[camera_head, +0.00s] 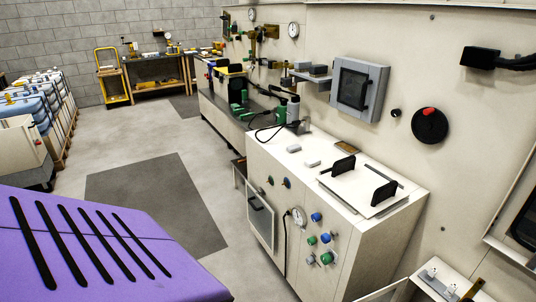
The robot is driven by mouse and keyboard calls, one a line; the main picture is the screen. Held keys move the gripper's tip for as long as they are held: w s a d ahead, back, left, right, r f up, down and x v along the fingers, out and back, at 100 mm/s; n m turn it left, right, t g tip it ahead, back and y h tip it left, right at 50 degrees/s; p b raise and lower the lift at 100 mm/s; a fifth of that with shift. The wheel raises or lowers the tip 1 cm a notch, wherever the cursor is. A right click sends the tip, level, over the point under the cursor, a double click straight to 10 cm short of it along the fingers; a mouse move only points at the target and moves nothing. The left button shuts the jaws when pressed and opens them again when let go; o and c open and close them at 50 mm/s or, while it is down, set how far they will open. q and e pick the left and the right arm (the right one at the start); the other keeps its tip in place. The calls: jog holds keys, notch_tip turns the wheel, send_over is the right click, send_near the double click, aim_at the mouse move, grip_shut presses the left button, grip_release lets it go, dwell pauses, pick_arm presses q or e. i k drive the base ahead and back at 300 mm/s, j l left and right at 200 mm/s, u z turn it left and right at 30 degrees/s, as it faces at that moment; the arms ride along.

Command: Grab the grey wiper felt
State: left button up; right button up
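Neither of my grippers is in view. I cannot single out the grey wiper felt for sure. Two small light grey blocks lie on the top of the white cabinet (375,172): one block (294,148) is near its back left, and the other block (312,162) is a little closer. Two more grey blocks sit on the wall shelf (312,79): a left block (302,65) and a right block (319,70). Any of these may be the felt; their material is too small to tell.
A white plate with black handles (383,193) lies on the cabinet top. Knobs and a gauge (298,216) stick out of its front. A grey wall box (358,90) hangs above. Grey floor mats (150,205) lie on the open floor left of the cabinet.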

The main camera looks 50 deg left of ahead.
aim_at(296, 146)
jog(key=u, duration=1.25)
